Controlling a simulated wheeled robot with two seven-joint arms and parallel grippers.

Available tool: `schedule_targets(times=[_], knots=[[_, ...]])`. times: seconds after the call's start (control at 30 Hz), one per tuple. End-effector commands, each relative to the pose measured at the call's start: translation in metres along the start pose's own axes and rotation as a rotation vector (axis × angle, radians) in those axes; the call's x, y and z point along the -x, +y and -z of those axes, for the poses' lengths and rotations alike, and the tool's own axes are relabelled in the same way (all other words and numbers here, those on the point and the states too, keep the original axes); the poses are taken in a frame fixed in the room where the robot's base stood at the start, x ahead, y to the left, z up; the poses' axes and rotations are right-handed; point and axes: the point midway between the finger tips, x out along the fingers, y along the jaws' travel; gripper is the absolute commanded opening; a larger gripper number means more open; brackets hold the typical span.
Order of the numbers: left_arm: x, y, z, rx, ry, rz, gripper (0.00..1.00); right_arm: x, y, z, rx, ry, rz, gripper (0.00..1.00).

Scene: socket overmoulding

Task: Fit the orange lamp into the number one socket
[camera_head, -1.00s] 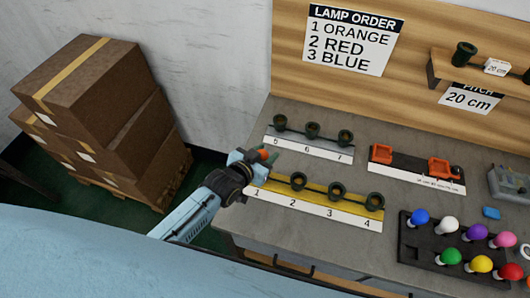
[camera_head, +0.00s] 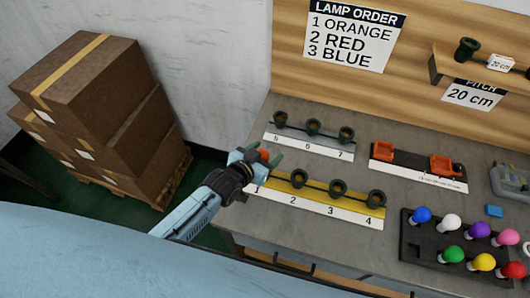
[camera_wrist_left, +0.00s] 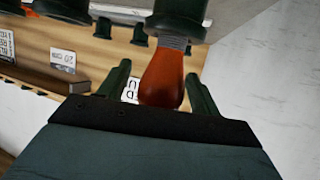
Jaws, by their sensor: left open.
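My left gripper (camera_head: 264,154) is open at the number one end of the yellow socket strip (camera_head: 325,192). The orange lamp (camera_head: 263,156) is between its fingers. In the left wrist view the open gripper (camera_wrist_left: 158,72) has a finger on each side of the orange bulb (camera_wrist_left: 163,82), with a clear gap on the left and very little on the right. The lamp's grey screw thread meets the mouth of a dark green socket (camera_wrist_left: 180,14); some thread still shows. In the head view my gripper hides the number one socket. My right gripper is not in view.
Sockets two to four stand empty along the yellow strip. Behind is the strip five to seven (camera_head: 310,146). Stacked boxes (camera_head: 90,100) stand left.

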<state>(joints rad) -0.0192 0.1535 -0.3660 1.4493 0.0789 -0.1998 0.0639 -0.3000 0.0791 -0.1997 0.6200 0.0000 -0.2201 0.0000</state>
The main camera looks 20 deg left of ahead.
Motion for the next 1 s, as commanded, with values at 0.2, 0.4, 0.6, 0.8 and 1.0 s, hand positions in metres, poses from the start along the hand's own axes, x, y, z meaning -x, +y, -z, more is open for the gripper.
schedule_targets(times=[0.2, 0.4, 0.6, 0.8, 1.0], knots=[[0.011, 0.000, -0.001, 0.000, -0.002, 0.000, 0.64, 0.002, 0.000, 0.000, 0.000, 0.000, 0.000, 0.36], [0.049, 0.000, -0.001, 0.000, -0.003, 0.000, 0.64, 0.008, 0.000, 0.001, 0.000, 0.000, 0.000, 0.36], [0.093, 0.000, 0.000, 0.000, -0.002, 0.000, 0.64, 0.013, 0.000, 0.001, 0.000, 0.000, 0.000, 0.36], [0.123, 0.000, 0.000, 0.000, -0.001, 0.000, 0.64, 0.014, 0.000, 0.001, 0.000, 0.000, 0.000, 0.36], [0.134, 0.000, 0.000, -0.001, 0.000, 0.000, 0.64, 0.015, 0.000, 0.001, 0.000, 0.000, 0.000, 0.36]])
